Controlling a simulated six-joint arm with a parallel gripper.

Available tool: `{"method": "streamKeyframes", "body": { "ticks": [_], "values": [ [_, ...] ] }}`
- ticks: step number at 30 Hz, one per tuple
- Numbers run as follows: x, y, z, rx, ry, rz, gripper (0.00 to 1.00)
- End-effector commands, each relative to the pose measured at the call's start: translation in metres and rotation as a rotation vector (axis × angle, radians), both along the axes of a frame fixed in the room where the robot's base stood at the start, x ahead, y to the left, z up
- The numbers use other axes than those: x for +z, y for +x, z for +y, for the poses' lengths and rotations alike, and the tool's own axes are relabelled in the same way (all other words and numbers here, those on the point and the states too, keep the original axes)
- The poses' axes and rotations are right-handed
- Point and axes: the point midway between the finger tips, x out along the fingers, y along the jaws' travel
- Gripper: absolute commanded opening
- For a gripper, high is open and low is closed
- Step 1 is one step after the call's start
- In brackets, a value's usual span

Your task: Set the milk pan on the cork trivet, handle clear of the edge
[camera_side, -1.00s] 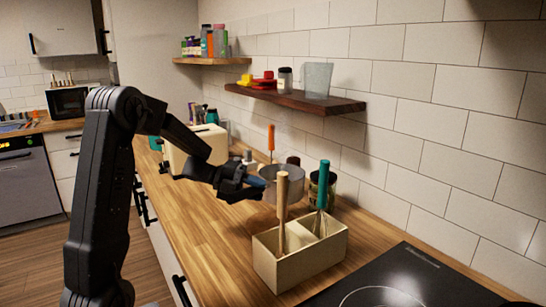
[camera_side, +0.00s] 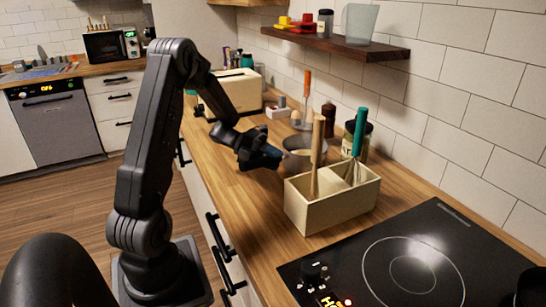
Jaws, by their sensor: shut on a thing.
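The grey milk pan (camera_side: 293,161) is behind the utensil box on the wooden counter, partly hidden by the box and a wooden handle. My gripper (camera_side: 268,157) is at the pan's left side, shut on what looks like its handle, which the fingers mostly hide. I cannot tell whether the pan touches the counter. I cannot make out the cork trivet; it may be hidden.
A cream utensil box (camera_side: 330,205) holding a wooden-handled tool and a teal-handled whisk (camera_side: 356,145) stands in front of the pan. A jar (camera_side: 350,140) is behind it. A black hob (camera_side: 410,265) lies at front right. A toaster (camera_side: 236,88) stands further back. Counter left of the box is clear.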

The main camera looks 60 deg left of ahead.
Motion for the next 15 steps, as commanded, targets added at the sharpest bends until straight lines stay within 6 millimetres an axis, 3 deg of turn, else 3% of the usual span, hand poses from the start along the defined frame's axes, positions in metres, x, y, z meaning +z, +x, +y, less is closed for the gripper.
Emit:
{"method": "streamKeyframes", "body": {
  "ticks": [15],
  "values": [
    [-0.0025,0.0008,0.0003,0.0,0.0,-0.006,0.0]
  ]
}}
